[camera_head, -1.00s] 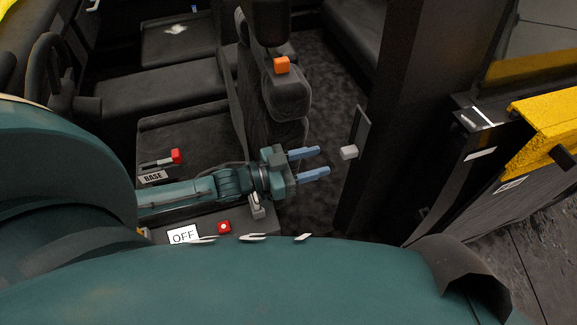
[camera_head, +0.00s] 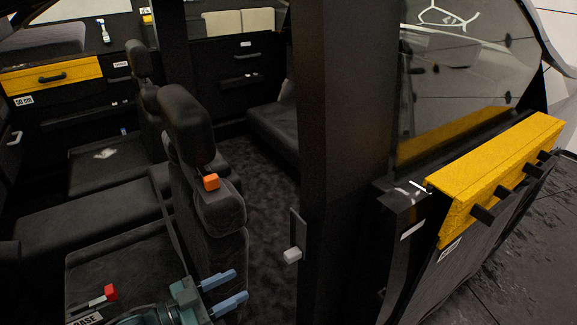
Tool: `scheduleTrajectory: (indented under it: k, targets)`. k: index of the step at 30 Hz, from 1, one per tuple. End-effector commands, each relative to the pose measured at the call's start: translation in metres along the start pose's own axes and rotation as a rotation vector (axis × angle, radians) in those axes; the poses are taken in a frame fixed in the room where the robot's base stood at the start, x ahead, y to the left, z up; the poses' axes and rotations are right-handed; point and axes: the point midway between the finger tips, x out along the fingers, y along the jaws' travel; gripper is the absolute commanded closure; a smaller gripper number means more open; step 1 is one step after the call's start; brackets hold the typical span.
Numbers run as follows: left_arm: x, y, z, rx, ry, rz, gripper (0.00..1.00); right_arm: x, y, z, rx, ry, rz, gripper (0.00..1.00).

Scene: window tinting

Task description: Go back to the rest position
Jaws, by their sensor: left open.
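My left gripper (camera_head: 228,290) is at the bottom of the head view, left of centre. Its two blue fingers are apart with nothing between them. It is in front of the black seat back (camera_head: 208,215), pointing right. Part of my teal wrist shows behind the fingers; the rest of the arm is cut off by the lower edge. My right gripper is not in the picture.
An orange block (camera_head: 211,182) sits on the seat back. A red-ended tool (camera_head: 109,293) lies on the seat at the lower left. A white knob (camera_head: 292,255) sticks out of the dark pillar (camera_head: 341,130). A yellow bar (camera_head: 497,178) tops the door at right.

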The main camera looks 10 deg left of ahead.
Motion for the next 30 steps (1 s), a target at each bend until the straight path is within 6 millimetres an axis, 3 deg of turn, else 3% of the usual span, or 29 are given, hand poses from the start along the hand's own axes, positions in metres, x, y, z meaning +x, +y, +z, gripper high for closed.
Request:
scheduleTrajectory:
  k: [5,11,18,24,30]
  targets:
    - [0.008,0.018,0.001,-0.020,-0.024,-0.050,0.56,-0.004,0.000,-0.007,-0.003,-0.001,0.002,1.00]
    - [0.019,0.065,0.007,-0.077,-0.177,-0.236,0.56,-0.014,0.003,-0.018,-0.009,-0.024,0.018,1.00]
    - [-0.005,0.099,0.018,-0.153,-0.450,-0.424,0.56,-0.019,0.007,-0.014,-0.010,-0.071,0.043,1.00]
    - [-0.022,0.111,0.025,-0.185,-0.568,-0.472,0.56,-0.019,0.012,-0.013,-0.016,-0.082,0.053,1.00]
    - [-0.023,0.111,0.027,-0.185,-0.577,-0.474,0.56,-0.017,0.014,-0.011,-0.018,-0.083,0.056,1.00]
